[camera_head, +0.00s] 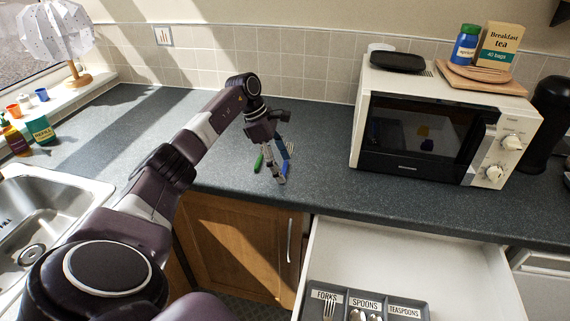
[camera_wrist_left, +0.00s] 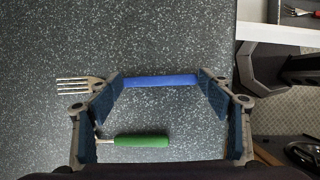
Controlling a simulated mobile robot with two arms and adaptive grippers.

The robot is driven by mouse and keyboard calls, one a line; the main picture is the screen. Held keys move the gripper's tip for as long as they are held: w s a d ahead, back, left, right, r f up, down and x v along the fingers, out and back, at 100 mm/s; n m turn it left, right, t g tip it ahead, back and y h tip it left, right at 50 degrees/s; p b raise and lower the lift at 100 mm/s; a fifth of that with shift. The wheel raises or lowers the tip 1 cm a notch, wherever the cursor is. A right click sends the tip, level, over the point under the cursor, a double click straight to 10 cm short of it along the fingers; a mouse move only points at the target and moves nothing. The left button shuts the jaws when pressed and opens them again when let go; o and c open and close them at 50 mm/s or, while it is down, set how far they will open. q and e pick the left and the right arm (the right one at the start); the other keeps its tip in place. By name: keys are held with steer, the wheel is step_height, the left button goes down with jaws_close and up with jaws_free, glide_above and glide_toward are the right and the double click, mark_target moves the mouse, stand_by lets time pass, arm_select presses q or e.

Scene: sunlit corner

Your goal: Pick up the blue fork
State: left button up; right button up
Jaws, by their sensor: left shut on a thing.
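The blue fork (camera_wrist_left: 160,81) has a blue handle and metal tines. In the left wrist view its handle spans the gap between the fingers, and its tines stick out past the left finger. My left gripper (camera_wrist_left: 161,85) is shut on it, with the fingers wide apart along its length. In the head view the left gripper (camera_head: 284,169) is low at the counter, and only bits of the blue fork (camera_head: 285,168) show around the fingers. I cannot tell whether the fork is clear of the counter. My right gripper is not in view.
A green-handled utensil (camera_head: 258,162) lies on the counter beside the gripper; its metal end is partly hidden in the wrist view. A microwave (camera_head: 425,135) stands at right. An open drawer (camera_head: 400,255) below holds a labelled cutlery tray (camera_head: 341,311). A sink (camera_head: 45,210) is at left.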

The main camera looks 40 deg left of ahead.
arm_select(q)
steer(key=shift+r, duration=0.15)
steer(key=shift+r, duration=0.25)
step_height(320, 180, up, 19)
steer(key=b, duration=0.1)
